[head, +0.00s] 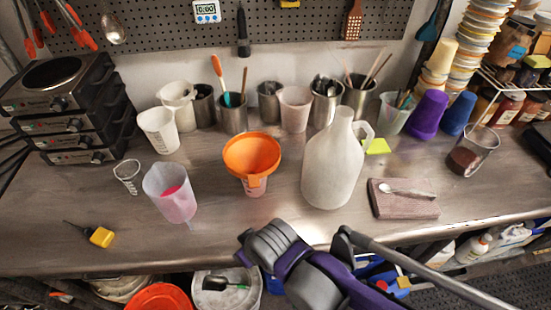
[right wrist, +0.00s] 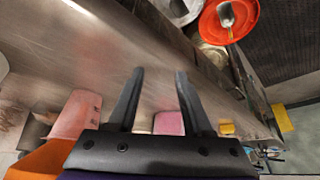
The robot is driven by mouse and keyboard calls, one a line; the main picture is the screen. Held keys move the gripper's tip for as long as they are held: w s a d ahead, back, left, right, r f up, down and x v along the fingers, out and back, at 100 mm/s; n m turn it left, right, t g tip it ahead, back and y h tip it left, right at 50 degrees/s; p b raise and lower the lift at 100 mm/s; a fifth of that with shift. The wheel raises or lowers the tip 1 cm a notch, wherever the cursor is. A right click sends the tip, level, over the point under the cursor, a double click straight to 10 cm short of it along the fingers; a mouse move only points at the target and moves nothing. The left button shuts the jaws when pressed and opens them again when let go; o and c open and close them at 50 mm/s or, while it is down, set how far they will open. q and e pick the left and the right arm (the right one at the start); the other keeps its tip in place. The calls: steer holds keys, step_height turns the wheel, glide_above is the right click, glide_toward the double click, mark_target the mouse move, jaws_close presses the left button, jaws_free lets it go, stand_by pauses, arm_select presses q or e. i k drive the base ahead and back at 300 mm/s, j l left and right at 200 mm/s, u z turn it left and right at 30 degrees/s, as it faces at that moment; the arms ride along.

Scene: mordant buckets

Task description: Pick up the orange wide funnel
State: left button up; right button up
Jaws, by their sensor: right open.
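The orange wide funnel (head: 251,155) rests upright in the top of a small clear cup (head: 256,188) on the workbench, its wide bowl facing up. In the right wrist view a part of the orange funnel (right wrist: 42,160) shows at the lower left corner, outside the fingers. My right gripper (right wrist: 160,72) is open, with two dark fingers spread and nothing between them. In the head view my right arm comes in from the bottom right, in front of the bench edge, apart from the funnel; its fingertips are not clearly seen there. My left gripper is not in view.
A large whitish jug (head: 332,172) stands close right of the funnel. A beaker with pink contents (head: 170,192) stands to its left. Metal and white containers line up behind. A spoon lies on a brown block (head: 403,205) at right. The bench front before the funnel is clear.

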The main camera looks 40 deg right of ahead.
mark_target(251, 157)
steer(key=l+z, duration=0.1)
steer(key=z, duration=1.15)
